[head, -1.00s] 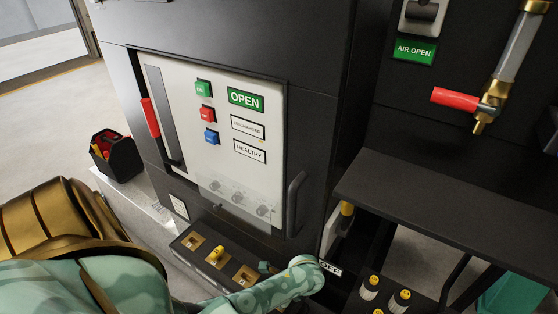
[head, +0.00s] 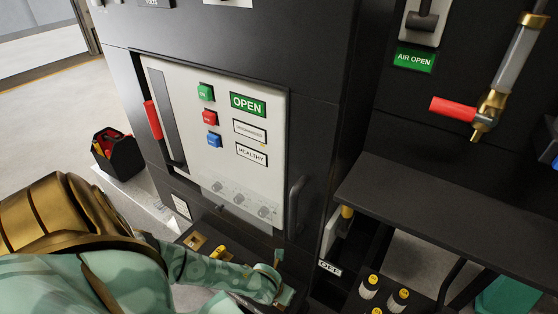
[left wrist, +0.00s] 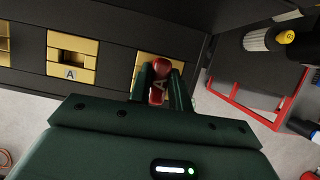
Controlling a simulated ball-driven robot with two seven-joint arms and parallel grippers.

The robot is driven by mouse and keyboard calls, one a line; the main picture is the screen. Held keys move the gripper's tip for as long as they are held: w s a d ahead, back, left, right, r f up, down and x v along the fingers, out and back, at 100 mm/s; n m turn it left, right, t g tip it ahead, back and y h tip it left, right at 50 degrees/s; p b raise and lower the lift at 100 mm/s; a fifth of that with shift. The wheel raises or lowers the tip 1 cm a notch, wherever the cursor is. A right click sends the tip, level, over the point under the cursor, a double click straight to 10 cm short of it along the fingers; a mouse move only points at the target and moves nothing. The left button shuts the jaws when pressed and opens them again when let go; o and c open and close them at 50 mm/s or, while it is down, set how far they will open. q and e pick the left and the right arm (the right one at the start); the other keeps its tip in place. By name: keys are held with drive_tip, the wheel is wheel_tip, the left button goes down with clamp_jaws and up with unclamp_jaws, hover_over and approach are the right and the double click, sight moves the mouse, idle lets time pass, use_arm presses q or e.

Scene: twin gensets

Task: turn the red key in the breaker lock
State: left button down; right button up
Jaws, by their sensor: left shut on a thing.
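The red key (left wrist: 158,84), marked with a letter A, is between the fingers of my left gripper (left wrist: 160,90) in the left wrist view. The fingers are shut on it. A brass lock plate (left wrist: 147,62) is right behind the key; I cannot tell how deep the key sits or its exact turn. In the head view my left gripper (head: 280,276) is at the right end of the lock bar under the breaker panel (head: 222,193), and the red key is hidden. My right gripper is not in view.
Another brass plate (left wrist: 70,70), labelled A, has an empty slot. A toolbox (head: 118,153) stands at left.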

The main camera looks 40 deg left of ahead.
use_arm(q)
drive_tip(key=shift+w+m, duration=0.1)
drive_tip(key=shift+m, duration=0.3)
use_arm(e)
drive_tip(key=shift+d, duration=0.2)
use_arm(q)
drive_tip(key=shift+d, duration=0.1)
drive_tip(key=c, duration=1.2)
unclamp_jaws()
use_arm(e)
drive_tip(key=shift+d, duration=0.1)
use_arm(q)
drive_tip(key=shift+r, duration=3.75)
